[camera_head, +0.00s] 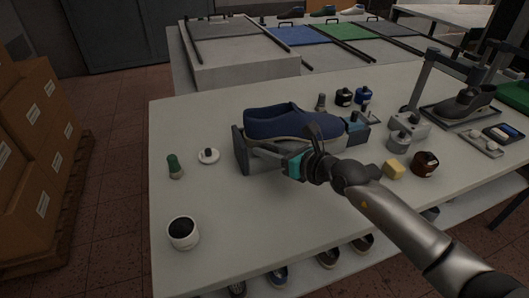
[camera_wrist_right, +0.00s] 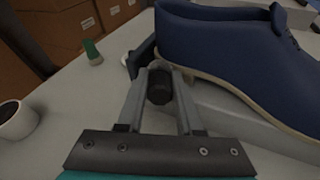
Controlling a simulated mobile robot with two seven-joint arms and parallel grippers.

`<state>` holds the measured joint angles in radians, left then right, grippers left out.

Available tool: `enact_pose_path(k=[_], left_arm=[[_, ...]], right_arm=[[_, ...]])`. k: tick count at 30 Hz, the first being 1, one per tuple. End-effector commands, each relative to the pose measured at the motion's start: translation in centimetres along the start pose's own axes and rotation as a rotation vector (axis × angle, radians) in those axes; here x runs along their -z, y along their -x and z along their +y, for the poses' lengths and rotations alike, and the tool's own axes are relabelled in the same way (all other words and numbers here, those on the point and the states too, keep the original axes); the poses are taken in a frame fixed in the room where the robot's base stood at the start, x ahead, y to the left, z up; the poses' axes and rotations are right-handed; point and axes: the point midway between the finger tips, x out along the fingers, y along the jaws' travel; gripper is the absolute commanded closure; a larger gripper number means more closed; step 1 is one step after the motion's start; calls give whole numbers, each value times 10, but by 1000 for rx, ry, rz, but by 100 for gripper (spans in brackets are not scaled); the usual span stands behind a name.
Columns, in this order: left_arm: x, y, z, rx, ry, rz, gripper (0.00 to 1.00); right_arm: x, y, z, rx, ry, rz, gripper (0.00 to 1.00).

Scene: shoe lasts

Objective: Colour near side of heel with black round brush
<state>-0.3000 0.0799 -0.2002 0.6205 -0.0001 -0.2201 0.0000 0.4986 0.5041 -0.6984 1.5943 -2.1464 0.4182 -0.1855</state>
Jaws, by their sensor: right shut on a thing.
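A blue shoe (camera_head: 290,123) with a pale sole sits on a holder (camera_head: 240,150) in the middle of the table, heel to the left and toe to the right. The heel (camera_wrist_right: 177,38) shows close up in the wrist view. My right gripper (camera_head: 270,162) is at the near side of the shoe, low by the heel. In the wrist view its fingers (camera_wrist_right: 157,74) are shut on a dark round thing (camera_wrist_right: 159,87), seemingly the black round brush. Its bristles are hidden, so I cannot tell whether it touches the heel. My left gripper is out of view.
A white cup with dark contents (camera_head: 183,233), a green-topped brush (camera_head: 175,166) and a white dish (camera_head: 208,156) stand left. A yellow block (camera_head: 394,169) and brown jar (camera_head: 425,163) lie right. A grey shoe (camera_head: 467,103) is on a stand. The table's front left is mostly clear.

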Motion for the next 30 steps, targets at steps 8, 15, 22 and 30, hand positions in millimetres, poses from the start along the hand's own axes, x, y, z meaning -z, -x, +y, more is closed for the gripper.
enact_pose_path(k=[8, 15, 22, 30], left_arm=[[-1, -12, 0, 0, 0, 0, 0], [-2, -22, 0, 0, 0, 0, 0], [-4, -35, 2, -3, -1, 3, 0], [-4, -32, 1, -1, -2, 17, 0]], right_arm=[[1, 11, -18, 3, 3, -2, 100], [2, 16, -28, 4, 3, -3, 100], [3, 24, -45, 3, 3, -2, 100], [1, 26, -48, 1, 0, -2, 100]])
